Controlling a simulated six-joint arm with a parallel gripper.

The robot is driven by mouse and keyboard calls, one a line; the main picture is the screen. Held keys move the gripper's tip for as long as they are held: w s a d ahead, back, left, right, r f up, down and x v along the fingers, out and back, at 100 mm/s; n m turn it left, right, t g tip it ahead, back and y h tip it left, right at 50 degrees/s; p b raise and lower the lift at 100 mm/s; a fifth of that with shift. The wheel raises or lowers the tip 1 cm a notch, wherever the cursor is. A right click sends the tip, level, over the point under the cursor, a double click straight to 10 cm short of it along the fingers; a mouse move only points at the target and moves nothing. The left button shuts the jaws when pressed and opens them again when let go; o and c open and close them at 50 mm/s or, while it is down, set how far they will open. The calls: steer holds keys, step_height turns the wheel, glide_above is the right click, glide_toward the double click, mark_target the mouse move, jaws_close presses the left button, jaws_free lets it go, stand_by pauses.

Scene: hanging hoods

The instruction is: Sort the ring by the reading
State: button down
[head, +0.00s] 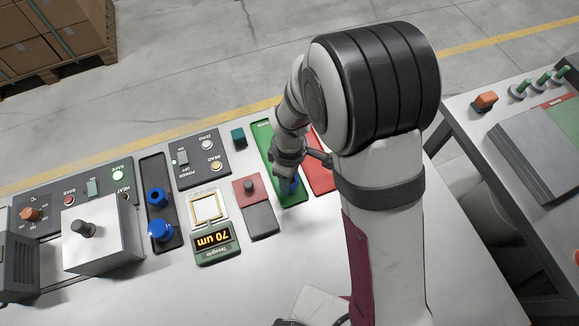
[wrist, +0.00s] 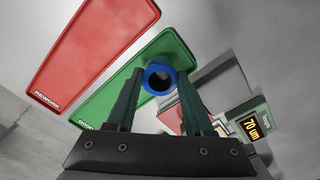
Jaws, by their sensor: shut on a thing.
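My gripper (head: 289,174) is shut on a blue ring (wrist: 147,73), held between the two fingertips in the wrist view. The ring (head: 291,187) is over the green tray (head: 264,138), partly hidden by the gripper in the head view. I cannot tell whether it touches the tray. In the wrist view the green tray (wrist: 172,46) lies behind the ring, beside the red tray (wrist: 98,45) marked REWORK. The gauge (head: 213,240) has a lit display reading 70 um; it also shows in the wrist view (wrist: 252,126). Its square pad (head: 207,209) looks empty.
A dark rack (head: 152,176) left of the gauge holds two blue parts. A red and grey block with a knob (head: 250,186) stands between gauge and green tray. A power panel (head: 198,158) and small teal block (head: 238,136) are behind. The front bench is mostly clear.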

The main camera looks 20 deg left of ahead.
steer(key=shift+f, duration=0.6)
stand_by(0.3)
steer(key=shift+c, duration=1)
jaws_free()
step_height(320, 180, up, 16)
steer(key=s+d+r+m, duration=0.2)
steer(key=d+r+m, duration=0.2)
steer(key=d+m, duration=0.6)
steer(key=s+d+m+y, duration=0.1)
steer(key=s+d+m, duration=0.9)
steer(key=m, duration=0.3)
steer(key=shift+s+r+m+y, duration=0.15)
steer(key=shift+s+m+y, duration=0.2)
steer(key=shift+s, duration=0.3)
